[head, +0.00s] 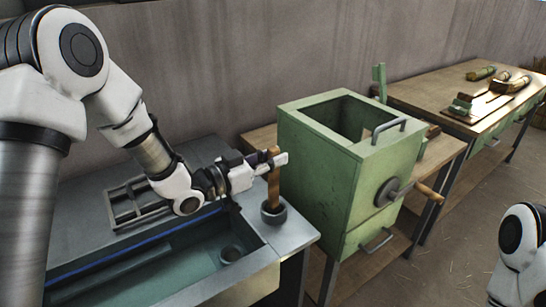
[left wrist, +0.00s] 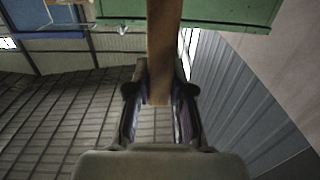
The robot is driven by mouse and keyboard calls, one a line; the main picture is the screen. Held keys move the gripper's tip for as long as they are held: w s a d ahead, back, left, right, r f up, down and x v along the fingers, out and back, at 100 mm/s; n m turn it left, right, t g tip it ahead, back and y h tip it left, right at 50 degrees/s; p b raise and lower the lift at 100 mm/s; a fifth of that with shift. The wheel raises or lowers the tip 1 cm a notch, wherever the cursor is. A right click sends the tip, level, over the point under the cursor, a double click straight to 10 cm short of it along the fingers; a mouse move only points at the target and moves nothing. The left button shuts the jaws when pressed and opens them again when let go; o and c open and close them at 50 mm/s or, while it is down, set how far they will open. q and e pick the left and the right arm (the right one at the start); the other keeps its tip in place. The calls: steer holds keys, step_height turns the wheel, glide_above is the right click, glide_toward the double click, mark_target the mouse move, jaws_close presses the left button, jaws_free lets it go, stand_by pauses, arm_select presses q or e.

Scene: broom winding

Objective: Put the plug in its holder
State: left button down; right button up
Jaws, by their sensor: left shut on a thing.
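The plug (head: 274,188) is a brown wooden bar, held roughly upright at the right end of the grey sink bench. My left gripper (head: 271,159) is shut on its upper part. The plug's lower end meets the mouth of a small dark round cup, its holder (head: 273,214). I cannot tell how deep the end sits in the cup. In the left wrist view the plug (left wrist: 163,50) runs between the two fingers of the left gripper (left wrist: 158,110). The holder cannot be made out there. My right gripper is out of view; only part of my right arm shows.
The grey bench (head: 292,235) has a sunken basin with a round ring (head: 231,254) in it. A rack (head: 140,200) lies behind the basin. A green open-topped box with a crank (head: 345,150) stands close right of the plug. A wooden table (head: 420,92) stands farther right.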

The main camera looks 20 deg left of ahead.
arm_select(q)
steer(key=c, duration=1.3)
jaws_free()
steer(key=p+v, duration=0.4)
steer(key=v, duration=0.7)
